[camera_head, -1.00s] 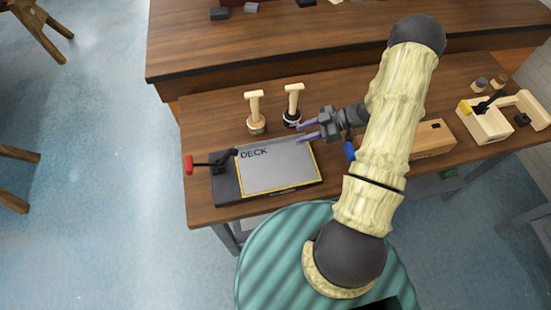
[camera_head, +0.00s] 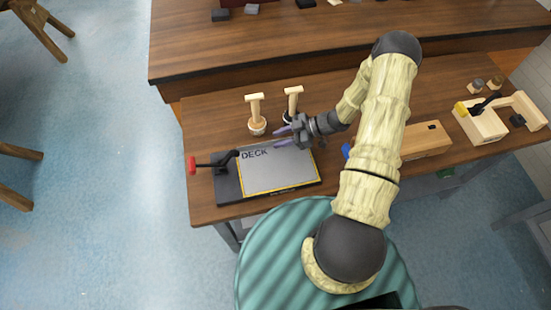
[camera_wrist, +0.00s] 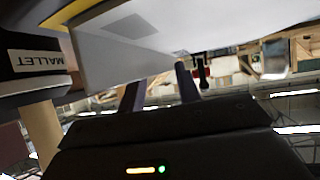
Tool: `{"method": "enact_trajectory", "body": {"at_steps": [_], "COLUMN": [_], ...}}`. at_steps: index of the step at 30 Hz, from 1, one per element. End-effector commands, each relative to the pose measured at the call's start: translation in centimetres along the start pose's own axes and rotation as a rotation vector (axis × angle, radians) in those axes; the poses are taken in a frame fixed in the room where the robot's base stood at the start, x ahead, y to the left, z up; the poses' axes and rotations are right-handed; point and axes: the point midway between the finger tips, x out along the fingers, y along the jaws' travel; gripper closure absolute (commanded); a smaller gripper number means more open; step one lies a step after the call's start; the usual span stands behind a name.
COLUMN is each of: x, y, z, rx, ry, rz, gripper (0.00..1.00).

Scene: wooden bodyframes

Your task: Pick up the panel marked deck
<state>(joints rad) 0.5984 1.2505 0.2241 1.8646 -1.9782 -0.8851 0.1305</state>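The grey panel marked DECK (camera_head: 278,172), edged in yellow, lies flat in a dark fixture (camera_head: 227,188) near the front edge of the table. My gripper (camera_head: 279,137) is at the panel's far edge, in front of the two mallets. Its two fingers are apart, pointing left, with nothing visible between them. In the head view I cannot tell its height or whether it touches the panel. In the wrist view both fingers (camera_wrist: 160,92) stand apart below a pale surface with a yellow edge, probably the panel (camera_wrist: 130,45).
Two mallets (camera_head: 256,112) (camera_head: 292,104) stand behind; one label (camera_wrist: 35,60) reads MALLET. Wooden blocks (camera_head: 424,140) lie right. A second bench (camera_head: 300,50) is behind.

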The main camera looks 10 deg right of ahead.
Motion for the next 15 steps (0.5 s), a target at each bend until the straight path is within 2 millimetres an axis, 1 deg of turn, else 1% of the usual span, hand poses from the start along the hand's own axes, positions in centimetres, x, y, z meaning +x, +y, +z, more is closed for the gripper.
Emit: {"method": "enact_trajectory", "body": {"at_steps": [3,15], "x": [0.72,0.76], "y": [0.03,0.02], "z": [-0.02,0.05], "rx": [-0.001,-0.001], "ry": [-0.001,-0.001], "rz": [0.001,0.001], "gripper": [0.67,0.67]}}
